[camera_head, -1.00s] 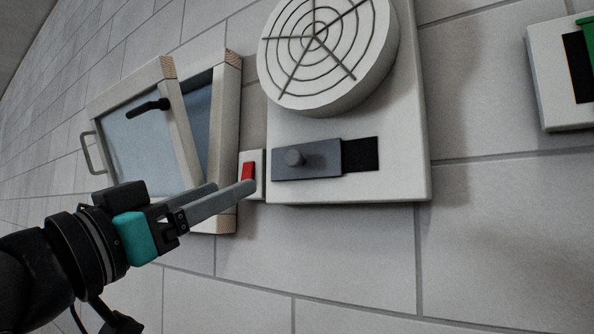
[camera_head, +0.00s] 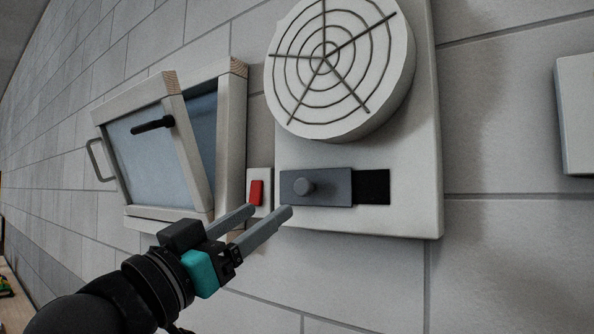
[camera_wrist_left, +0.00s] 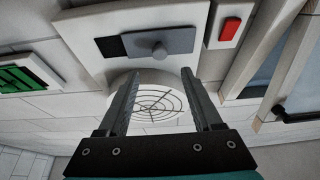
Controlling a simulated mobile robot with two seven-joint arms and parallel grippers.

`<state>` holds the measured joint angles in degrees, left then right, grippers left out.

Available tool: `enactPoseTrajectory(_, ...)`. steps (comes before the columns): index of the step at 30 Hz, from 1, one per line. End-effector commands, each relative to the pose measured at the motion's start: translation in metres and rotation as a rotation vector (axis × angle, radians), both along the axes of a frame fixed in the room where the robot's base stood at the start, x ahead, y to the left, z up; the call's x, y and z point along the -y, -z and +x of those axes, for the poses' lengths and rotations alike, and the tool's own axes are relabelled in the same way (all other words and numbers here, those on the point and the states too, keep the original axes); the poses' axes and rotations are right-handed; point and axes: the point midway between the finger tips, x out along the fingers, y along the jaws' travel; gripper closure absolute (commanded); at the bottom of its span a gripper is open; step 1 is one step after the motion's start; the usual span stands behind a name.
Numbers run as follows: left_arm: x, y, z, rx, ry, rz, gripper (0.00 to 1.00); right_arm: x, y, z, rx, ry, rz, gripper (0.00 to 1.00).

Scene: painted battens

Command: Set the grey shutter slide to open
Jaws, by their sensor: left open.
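The grey shutter slide (camera_head: 316,188) is a flat plate with a round knob (camera_head: 303,187) on a white wall panel (camera_head: 400,215), below a round fan grille (camera_head: 340,70). It covers the left part of its slot, and a black opening (camera_head: 372,187) shows to its right. The slide also shows in the left wrist view (camera_wrist_left: 168,41). My left gripper (camera_head: 270,211) is open and empty. Its fingertips are below and left of the knob, apart from it as far as I can tell. My right gripper is not in view.
A red rocker switch (camera_head: 257,192) on a white plate sits just left of the slide. Further left, a framed window sash (camera_head: 150,150) stands tilted out from the wall. Another white panel (camera_head: 580,115) is at the right edge. The wall below the slide is clear.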

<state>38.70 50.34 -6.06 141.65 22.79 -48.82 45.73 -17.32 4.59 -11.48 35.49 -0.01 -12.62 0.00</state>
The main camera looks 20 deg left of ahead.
Motion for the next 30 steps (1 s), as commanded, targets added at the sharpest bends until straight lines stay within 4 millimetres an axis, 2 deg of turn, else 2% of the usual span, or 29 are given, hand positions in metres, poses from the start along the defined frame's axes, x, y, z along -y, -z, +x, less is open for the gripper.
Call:
enactPoseTrajectory(1,0.003,-0.008,0.009,0.001,0.002,-0.005,0.33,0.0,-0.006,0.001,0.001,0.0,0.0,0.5)
enactPoseTrajectory(9,0.019,-0.027,0.053,0.002,0.001,-0.004,0.33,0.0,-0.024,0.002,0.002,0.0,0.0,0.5)
enactPoseTrajectory(15,0.027,-0.035,0.075,0.002,0.0,-0.002,0.33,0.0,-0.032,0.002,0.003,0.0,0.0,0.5)
enactPoseTrajectory(21,0.03,-0.037,0.082,0.002,0.0,0.0,0.33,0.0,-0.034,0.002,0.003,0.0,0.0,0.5)
enactPoseTrajectory(28,0.03,-0.037,0.083,0.002,0.0,0.0,0.33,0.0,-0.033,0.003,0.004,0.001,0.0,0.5)
enactPoseTrajectory(30,0.03,-0.037,0.083,0.002,0.0,0.0,0.39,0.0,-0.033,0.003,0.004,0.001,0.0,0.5)
